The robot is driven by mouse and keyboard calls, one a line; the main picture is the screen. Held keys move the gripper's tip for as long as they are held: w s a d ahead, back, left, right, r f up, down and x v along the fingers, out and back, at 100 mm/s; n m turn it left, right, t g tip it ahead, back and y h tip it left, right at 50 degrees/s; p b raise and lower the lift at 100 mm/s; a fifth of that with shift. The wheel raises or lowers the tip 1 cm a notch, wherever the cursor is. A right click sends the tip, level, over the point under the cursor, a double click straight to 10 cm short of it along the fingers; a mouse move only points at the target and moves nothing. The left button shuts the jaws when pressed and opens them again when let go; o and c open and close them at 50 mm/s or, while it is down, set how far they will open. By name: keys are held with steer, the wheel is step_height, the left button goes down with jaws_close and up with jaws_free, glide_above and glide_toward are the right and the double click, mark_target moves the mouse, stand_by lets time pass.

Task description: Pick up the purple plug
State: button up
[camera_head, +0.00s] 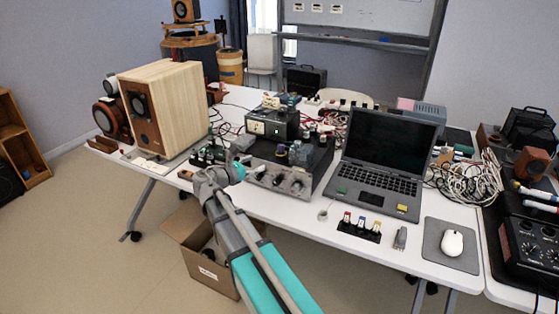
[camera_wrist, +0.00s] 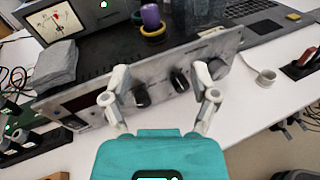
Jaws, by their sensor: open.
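A purple plug (camera_wrist: 150,16) stands upright with a yellow ring around its base, on top of the dark amplifier (camera_wrist: 100,50), in the wrist view. In the head view a small purple thing (camera_head: 281,149) shows on the same amplifier (camera_head: 305,186), left of a grey block. My gripper (camera_wrist: 161,78) is open, with nothing between its fingers. In the wrist view its fingers overlap the amplifier's silver knobbed front, and the plug lies beyond them, between and above the tips. In the head view my gripper (camera_head: 236,172) is near the table's front edge, left of the amplifier's front.
An open laptop (camera_head: 381,160) is to the right. A rack of coloured plugs (camera_head: 359,227) sits at the front edge. A large wooden speaker (camera_head: 167,105) stands left. Bare white table (camera_head: 300,207) shows before the amplifier.

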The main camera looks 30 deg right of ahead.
mark_target(279, 148)
steer(key=shift+w+a+r+n+t+h, duration=0.3)
steer(key=shift+w+r+n+h, duration=0.15)
steer(key=shift+w+n, duration=0.3)
steer(key=shift+d+f, duration=0.1)
steer(key=x, duration=0.8)
steer(key=shift+d, duration=0.2)
steer(key=shift+s+f+b+x, duration=0.1)
steer(key=shift+b+x, duration=0.15)
steer(key=shift+x, duration=1.05)
steer(key=shift+s+f+b+x, duration=0.1)
steer(key=shift+b+x, duration=0.1)
steer(key=shift+x, duration=1.05)
steer(key=shift+d, duration=0.1)
